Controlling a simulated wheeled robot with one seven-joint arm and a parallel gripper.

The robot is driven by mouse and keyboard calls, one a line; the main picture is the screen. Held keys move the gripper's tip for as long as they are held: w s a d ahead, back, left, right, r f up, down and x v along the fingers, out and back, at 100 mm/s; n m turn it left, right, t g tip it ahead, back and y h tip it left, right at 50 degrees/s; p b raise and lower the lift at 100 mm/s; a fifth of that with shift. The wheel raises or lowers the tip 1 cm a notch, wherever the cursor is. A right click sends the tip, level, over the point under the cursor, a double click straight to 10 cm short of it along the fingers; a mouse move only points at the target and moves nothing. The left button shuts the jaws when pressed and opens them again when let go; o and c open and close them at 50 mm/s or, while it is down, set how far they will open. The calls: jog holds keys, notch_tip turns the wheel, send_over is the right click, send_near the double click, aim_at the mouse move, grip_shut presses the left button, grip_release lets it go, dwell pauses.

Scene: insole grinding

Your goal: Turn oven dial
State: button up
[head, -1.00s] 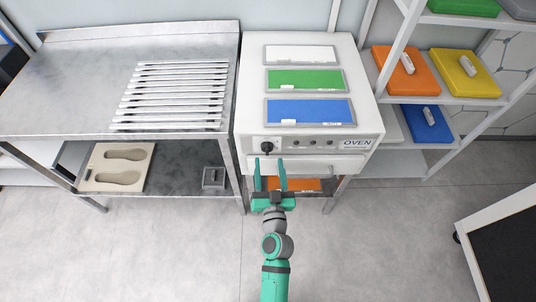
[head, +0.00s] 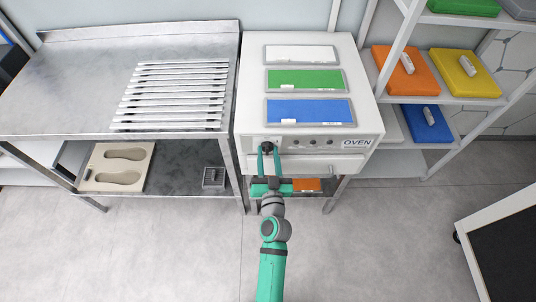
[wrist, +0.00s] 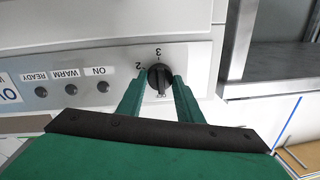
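The oven dial (head: 267,146) is a round black knob at the left of the front panel of the white oven (head: 365,122). In the wrist view the dial (wrist: 159,77) has the marks 2 and 3 at its upper left and top. Its raised grip stands about upright in that view. My gripper (head: 269,150) reaches the panel with its two green fingers, one on each side of the dial. In the wrist view the fingertips (wrist: 161,78) close in on the dial from left and right. The contact itself is hard to see.
ON, WARM and READY lights (wrist: 72,89) sit beside the dial. The oven handle (head: 325,169) is just below the panel. A steel table (head: 60,90) stands close on the left, and a shelf (head: 465,99) with coloured boxes on the right. The floor in front is clear.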

jog(key=shift+m, duration=0.3)
jog(key=m, duration=0.4)
jog(key=shift+f+m, duration=0.1)
jog(key=shift+m, duration=0.3)
jog(key=m, duration=0.6)
jog(key=shift+w+a+m+t+h, duration=0.1)
jog(key=shift+m+t+h, duration=0.2)
jog(key=shift+t, duration=0.1)
jog(key=o, duration=1)
jog(key=shift+o, duration=0.2)
jog(key=s, duration=1)
jog(key=shift+s+d+f, duration=0.25)
jog(key=shift+s+f, duration=0.15)
jog(key=shift+f, duration=0.05)
